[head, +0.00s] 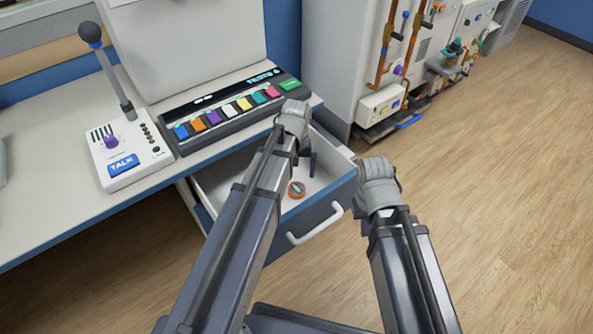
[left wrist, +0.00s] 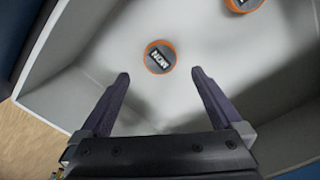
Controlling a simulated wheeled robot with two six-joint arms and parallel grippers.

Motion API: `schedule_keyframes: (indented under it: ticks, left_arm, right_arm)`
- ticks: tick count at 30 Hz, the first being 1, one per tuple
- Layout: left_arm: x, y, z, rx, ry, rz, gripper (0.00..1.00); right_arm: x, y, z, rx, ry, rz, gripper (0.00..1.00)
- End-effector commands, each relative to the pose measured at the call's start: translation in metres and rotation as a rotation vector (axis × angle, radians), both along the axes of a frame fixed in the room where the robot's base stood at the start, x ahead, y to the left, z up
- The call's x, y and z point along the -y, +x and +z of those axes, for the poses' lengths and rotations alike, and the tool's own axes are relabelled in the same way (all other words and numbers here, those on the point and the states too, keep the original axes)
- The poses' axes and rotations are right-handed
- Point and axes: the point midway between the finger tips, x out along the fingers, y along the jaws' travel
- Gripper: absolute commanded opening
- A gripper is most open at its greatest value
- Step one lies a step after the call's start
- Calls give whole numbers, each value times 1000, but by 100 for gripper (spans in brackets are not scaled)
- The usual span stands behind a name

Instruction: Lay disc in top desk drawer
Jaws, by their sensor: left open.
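The desk drawer (head: 335,197) is pulled open below the desk top. An orange-rimmed disc with a dark labelled face (head: 296,189) lies on its floor in the head view. The left wrist view shows two such discs on the white drawer floor: one near the middle (left wrist: 159,57) and one cut off at the top edge (left wrist: 243,4). I cannot tell which of them the head view shows. My left gripper (head: 311,160) is inside or above the drawer. Its open, empty fingers (left wrist: 160,74) point towards the middle disc. My right wrist is right of the drawer; its fingers do not show.
A microphone panel (head: 128,150) and a strip of coloured keys (head: 230,112) stand on the desk (head: 50,190). A grey cabinet with copper pipes (head: 400,60) is behind the drawer. Wooden floor (head: 500,200) is clear at right. My left arm crosses over the drawer.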

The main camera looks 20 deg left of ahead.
Motion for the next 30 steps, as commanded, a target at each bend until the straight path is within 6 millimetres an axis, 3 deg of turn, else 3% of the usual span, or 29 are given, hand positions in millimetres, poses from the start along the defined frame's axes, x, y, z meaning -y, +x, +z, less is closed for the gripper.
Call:
schedule_keyframes:
  ticks: [1, 3, 9, 30]
  left_arm:
    - [0, 0, 16, 0, 0, 0, 100]
    - [0, 0, 27, 0, 0, 0, 100]
    - [0, 0, 45, 0, 0, 0, 100]
    - [0, 0, 46, 0, 0, 0, 100]
  right_arm:
    - [0, 0, 16, 0, 0, 0, 0]
    - [0, 0, 27, 0, 0, 0, 0]
    - [0, 0, 45, 0, 0, 0, 0]
    - [0, 0, 46, 0, 0, 0, 0]
